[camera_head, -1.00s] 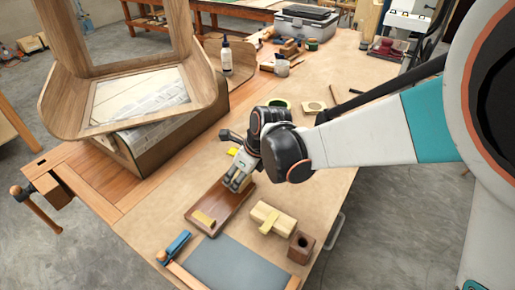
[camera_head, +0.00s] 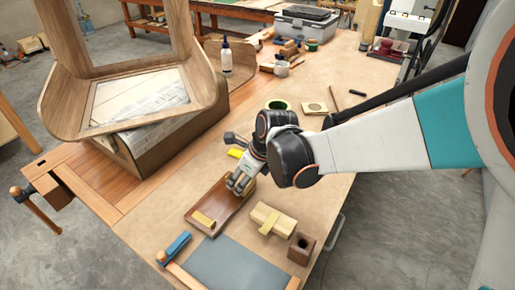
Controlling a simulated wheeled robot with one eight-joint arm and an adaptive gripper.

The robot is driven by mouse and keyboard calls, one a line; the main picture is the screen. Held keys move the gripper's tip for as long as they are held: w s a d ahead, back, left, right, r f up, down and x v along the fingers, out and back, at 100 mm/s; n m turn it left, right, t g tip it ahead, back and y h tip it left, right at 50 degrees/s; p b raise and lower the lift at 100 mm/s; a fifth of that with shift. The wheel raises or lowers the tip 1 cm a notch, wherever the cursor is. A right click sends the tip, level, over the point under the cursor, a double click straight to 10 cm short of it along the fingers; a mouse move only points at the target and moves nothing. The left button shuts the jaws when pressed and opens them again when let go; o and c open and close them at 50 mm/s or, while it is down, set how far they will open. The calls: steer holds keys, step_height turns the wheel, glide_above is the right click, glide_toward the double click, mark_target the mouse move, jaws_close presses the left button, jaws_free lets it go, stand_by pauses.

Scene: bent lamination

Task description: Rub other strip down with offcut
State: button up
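My gripper (camera_head: 238,185) points down over the far right end of a shallow reddish-brown wooden tray (camera_head: 222,205) on the bench. The fingers are small and dark here, and I cannot tell whether they hold anything. A small yellow-tan piece (camera_head: 203,219) lies at the near left end of the tray, apart from my gripper. A pale wooden block (camera_head: 285,225) with a yellowish strip (camera_head: 268,222) across it lies right of the tray. I cannot tell for sure which pieces are the strips and the offcut.
A dark grey sheet (camera_head: 226,264), a blue-topped tool (camera_head: 176,247) and a brown block with a hole (camera_head: 301,249) lie nearby. A large bent-wood frame (camera_head: 195,95) stands at the left.

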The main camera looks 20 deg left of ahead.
steer(key=shift+a, duration=0.1)
steer(key=shift+w+a, duration=0.25)
steer(key=shift+a, duration=0.45)
steer(key=shift+d, duration=0.2)
steer(key=shift+s+d, duration=0.25)
steer(key=shift+d, duration=0.35)
steer(key=shift+w+a, duration=0.25)
steer(key=shift+a, duration=0.55)
steer(key=shift+d, duration=0.2)
